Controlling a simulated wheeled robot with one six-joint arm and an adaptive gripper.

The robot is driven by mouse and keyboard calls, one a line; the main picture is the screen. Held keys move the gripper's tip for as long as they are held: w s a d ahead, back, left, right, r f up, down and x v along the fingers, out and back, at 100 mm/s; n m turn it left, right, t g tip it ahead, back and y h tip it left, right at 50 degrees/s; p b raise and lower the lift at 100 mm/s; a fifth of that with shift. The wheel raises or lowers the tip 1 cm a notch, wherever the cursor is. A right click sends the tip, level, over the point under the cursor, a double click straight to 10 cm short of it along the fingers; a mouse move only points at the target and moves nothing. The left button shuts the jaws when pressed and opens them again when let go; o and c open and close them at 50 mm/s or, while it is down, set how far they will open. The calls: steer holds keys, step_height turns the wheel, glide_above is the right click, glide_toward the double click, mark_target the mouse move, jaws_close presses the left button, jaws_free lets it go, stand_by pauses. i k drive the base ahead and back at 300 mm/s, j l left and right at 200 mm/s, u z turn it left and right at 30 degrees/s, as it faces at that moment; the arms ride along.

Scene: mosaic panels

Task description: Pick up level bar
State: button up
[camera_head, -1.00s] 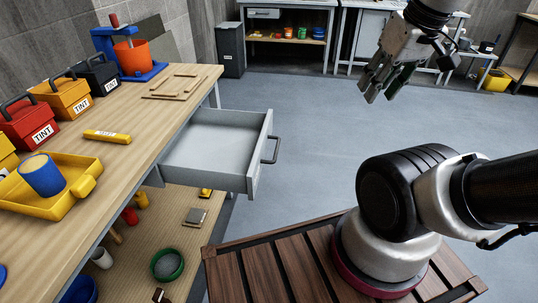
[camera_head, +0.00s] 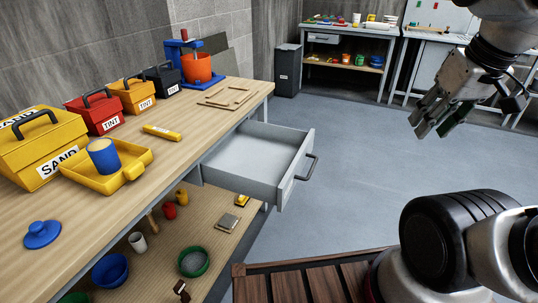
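The level bar is probably the short yellow bar (camera_head: 162,132) with a pale label. It lies flat on the wooden workbench (camera_head: 186,152) at the left, between the yellow tray and the thin wooden frame. It is fully in view, and nothing touches it. My gripper (camera_head: 434,118) hangs in the air at the upper right, far from the bar and over the grey floor. Its fingers look apart, with nothing seen between them.
A drawer (camera_head: 290,182) stands open from the bench. A yellow tray (camera_head: 133,170) holds a blue cylinder (camera_head: 103,157). Toolboxes, including a red one (camera_head: 95,115), line the wall. A blue press (camera_head: 177,50) stands at the far end. The floor right of the drawer is clear.

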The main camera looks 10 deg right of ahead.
mark_target(149, 129)
steer(key=u, duration=1.35)
